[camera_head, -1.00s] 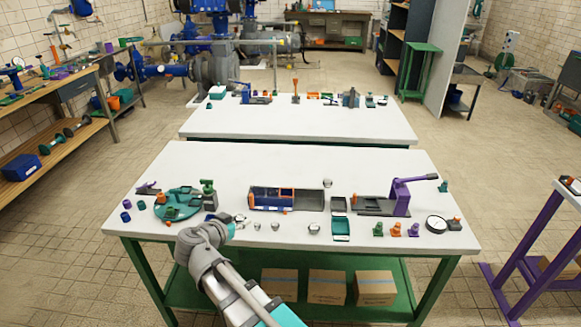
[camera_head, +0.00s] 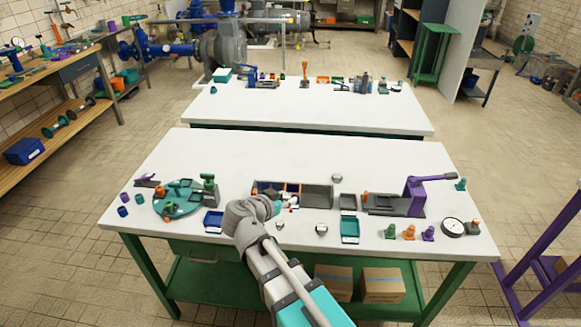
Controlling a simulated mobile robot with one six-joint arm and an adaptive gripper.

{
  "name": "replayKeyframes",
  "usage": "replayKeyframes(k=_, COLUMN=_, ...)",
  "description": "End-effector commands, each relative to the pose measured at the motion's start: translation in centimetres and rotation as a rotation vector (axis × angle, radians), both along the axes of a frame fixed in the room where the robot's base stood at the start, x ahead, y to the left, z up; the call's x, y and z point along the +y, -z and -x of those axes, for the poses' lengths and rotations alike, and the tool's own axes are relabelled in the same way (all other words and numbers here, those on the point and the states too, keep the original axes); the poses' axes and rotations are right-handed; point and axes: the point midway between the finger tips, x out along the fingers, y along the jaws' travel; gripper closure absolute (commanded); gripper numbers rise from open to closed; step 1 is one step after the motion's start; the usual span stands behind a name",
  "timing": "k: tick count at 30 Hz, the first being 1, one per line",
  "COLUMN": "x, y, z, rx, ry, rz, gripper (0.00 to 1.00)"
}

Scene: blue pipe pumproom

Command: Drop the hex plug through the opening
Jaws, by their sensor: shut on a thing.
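My gripper (camera_head: 288,203) is over the near worktable, at the front edge of a long dark grey fixture (camera_head: 317,196). It is shut on a small piece that I take to be the hex plug; the piece is too small and too covered to make out its shape. The fixture's left part has a blue box section with an orange-framed opening (camera_head: 293,187), just behind and above my gripper in the picture. My gripper and wrist hide the near left part of this section. I cannot tell whether the held piece touches the fixture.
Small silver pieces (camera_head: 321,229) lie in front of and behind the fixture. A teal turntable (camera_head: 177,200) and a blue tray (camera_head: 213,222) are left. A teal tray (camera_head: 349,231), a purple lever press (camera_head: 418,195) and a gauge (camera_head: 452,228) are right. The table's back strip is clear.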

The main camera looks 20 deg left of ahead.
Motion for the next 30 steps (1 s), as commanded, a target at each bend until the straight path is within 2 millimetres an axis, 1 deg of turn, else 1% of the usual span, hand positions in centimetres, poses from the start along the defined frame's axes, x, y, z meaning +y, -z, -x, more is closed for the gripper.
replayKeyframes(k=6, x=0.2, y=0.0, z=-0.1, rx=0.000, ry=-0.002, rz=0.000, gripper=1.00)
replayKeyframes(k=8, x=0.4, y=0.0, z=-0.5, rx=0.000, ry=-0.003, rz=0.000, gripper=1.00)
replayKeyframes(k=10, x=0.7, y=0.0, z=-1.4, rx=0.000, ry=-0.004, rz=0.000, gripper=1.00)
replayKeyframes(k=14, x=1.5, y=0.1, z=-4.1, rx=0.001, ry=-0.010, rz=-0.001, gripper=1.00)
replayKeyframes(k=21, x=2.8, y=0.2, z=-10.6, rx=0.001, ry=-0.027, rz=0.000, gripper=1.00)
replayKeyframes(k=24, x=3.0, y=0.2, z=-12.4, rx=0.000, ry=-0.034, rz=0.000, gripper=1.00)
replayKeyframes(k=27, x=3.1, y=0.2, z=-13.4, rx=0.000, ry=-0.038, rz=0.000, gripper=1.00)
replayKeyframes(k=30, x=3.1, y=0.2, z=-13.6, rx=0.000, ry=-0.041, rz=-0.001, gripper=1.00)
